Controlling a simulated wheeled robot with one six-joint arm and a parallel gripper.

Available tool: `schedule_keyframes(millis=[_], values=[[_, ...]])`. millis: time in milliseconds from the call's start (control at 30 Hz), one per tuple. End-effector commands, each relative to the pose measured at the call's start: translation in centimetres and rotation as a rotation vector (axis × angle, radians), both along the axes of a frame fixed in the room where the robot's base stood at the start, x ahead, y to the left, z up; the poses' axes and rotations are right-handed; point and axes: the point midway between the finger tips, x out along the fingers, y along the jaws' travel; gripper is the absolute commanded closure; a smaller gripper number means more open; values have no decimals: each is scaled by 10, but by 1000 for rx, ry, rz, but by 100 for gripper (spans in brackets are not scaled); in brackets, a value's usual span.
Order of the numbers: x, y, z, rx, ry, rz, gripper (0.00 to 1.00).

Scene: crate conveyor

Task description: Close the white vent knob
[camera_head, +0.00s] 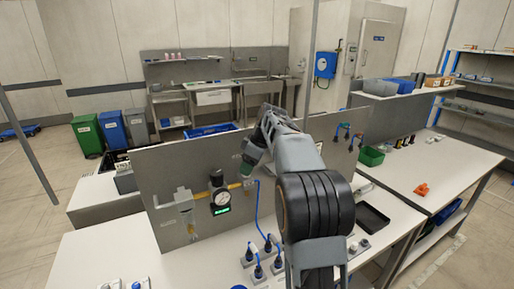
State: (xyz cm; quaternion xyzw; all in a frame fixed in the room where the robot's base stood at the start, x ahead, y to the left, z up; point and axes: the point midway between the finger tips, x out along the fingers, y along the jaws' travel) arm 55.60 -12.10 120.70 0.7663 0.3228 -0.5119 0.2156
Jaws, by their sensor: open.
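My gripper (247,168) is open in front of the grey upright panel (160,165), at the right end of a yellow pipe (235,186). It is small in the picture, and I cannot tell whether it touches anything. A round gauge (220,198) with a black regulator on top sits on the pipe, left of my gripper. A clear filter bowl (187,213) hangs farther left. I cannot make out the white vent knob; my gripper and arm cover part of the panel near the pipe's end.
Blue cables (259,218) run down to several plug sockets (260,262) on the white bench (95,254). A black tray (373,217) and a green bin (371,156) stand to the right. An orange part (421,189) lies on the right-hand table.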

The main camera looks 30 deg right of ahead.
Motion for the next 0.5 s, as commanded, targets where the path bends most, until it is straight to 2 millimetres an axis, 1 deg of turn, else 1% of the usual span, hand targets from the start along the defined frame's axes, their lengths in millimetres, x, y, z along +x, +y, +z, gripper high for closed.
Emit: schedule_keyframes(millis=[100,300,500], values=[[-6,-8,24,-2,-5,-2,43],[-17,-19,62,-2,-3,-2,43],[-26,-27,90,-1,-1,-2,43]])
